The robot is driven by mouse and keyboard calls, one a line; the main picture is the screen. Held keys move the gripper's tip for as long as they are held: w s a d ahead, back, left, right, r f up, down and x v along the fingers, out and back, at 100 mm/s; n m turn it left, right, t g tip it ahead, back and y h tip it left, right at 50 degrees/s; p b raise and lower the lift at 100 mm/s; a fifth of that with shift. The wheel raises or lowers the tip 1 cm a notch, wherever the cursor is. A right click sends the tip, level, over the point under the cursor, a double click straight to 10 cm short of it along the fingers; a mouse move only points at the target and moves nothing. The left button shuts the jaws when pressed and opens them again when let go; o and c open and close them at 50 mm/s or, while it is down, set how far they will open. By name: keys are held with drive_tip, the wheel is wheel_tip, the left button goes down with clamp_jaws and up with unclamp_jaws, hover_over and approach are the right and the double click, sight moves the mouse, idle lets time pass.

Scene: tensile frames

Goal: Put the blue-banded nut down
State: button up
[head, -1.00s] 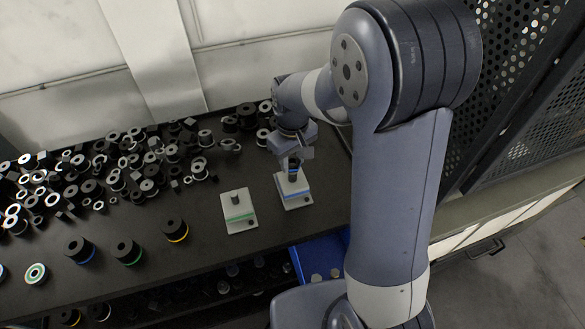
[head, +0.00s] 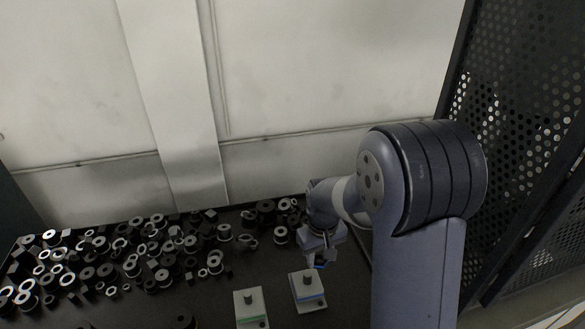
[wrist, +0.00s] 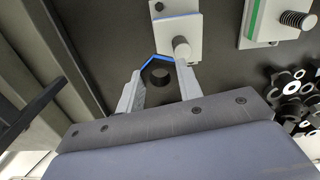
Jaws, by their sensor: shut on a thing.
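The blue-banded nut (wrist: 149,66) is black with a blue edge and a round hole, and sits between the two fingers of my gripper (wrist: 161,84). In the head view, my gripper (head: 321,259) holds the nut (head: 320,265) just behind and right of a pale plate with a blue stripe (head: 312,301). That plate's stud stands bare. In the wrist view the blue-striped plate (wrist: 172,28) and its stud lie just beyond the nut, with the nut off the stud. How high the nut is above the bench is hard to tell.
A pale plate with a green stripe (head: 251,310) and a bare stud stands left of the blue one. Many loose nuts and rings (head: 130,255) crowd the bench's left and back. A perforated black panel (head: 520,130) rises at right. Dark bench right of the plates looks clear.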

sight(338, 281)
drive_tip(key=d+f+m, duration=0.1)
drive_tip(key=d+f, duration=0.1)
drive_tip(key=d+f+m, duration=0.1)
drive_tip(key=d+f, duration=0.1)
drive_tip(key=w+d+f+m, duration=0.1)
drive_tip(key=d+f+m, duration=0.1)
drive_tip(key=shift+w+d+f, duration=0.1)
drive_tip(key=shift+f, duration=0.25)
